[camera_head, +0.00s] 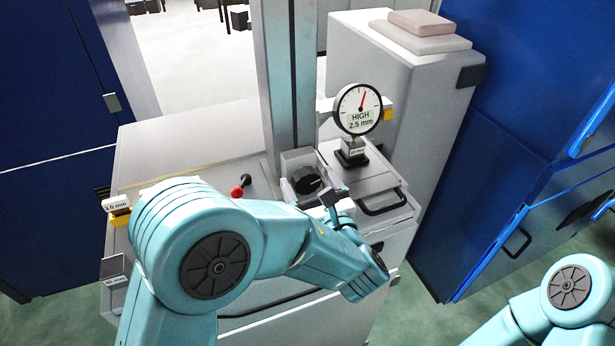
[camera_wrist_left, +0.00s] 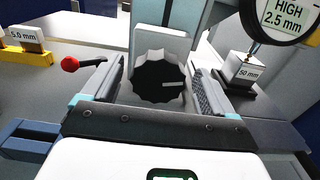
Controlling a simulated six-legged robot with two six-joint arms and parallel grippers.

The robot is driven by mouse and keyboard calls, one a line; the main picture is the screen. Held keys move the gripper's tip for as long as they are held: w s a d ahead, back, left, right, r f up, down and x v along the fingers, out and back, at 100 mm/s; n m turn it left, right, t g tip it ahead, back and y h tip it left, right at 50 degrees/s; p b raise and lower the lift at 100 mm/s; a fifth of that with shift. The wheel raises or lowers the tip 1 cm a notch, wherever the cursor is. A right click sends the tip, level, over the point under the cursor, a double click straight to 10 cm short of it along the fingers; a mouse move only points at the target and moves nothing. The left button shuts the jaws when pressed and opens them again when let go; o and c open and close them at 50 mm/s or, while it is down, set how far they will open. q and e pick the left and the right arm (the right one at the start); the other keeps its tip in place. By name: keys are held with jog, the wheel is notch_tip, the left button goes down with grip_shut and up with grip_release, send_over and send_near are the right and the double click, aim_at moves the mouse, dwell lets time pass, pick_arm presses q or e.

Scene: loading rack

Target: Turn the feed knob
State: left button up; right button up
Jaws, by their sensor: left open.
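The feed knob (camera_head: 306,180) is black, round and ribbed, set on a grey mount at the foot of the column. In the left wrist view the knob (camera_wrist_left: 160,80) sits between my open fingers, with a pale mark pointing right. My left gripper (camera_head: 316,190) is at the knob in the head view; in the left wrist view the gripper (camera_wrist_left: 155,70) has a finger on either side of it. I cannot tell whether either finger touches it. The dial gauge (camera_head: 358,109) reads HIGH 2.5 mm. My right gripper is out of view.
A red-tipped lever (camera_head: 240,186) stands left of the knob. The gauge stands on a block (camera_head: 352,152) to the right, labelled 50 mm in the wrist view. A black drawer handle (camera_head: 383,203) is at right. A white block (camera_head: 117,204) sits on a yellow holder at left.

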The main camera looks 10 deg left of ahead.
pick_arm(q)
jog(key=shift+s+r, duration=0.1)
jog(key=shift+s, duration=0.05)
jog(key=c, duration=1.1)
jog(key=shift+o, duration=0.2)
jog(key=shift+f+n+b, duration=0.25)
jog(key=shift+n+b, duration=0.05)
jog(key=shift+b, duration=0.45)
jog(key=n+b, duration=0.5)
jog(key=b, duration=0.4)
jog(key=n+b, duration=0.5)
jog(key=b, duration=0.4)
jog(key=shift+s+a+f, duration=0.1)
jog(key=shift+a+f, duration=0.05)
jog(key=shift+a, duration=0.05)
jog(key=shift+r+n+b, duration=0.2)
jog(key=shift+n+b, duration=0.9)
jog(key=shift+b, duration=0.15)
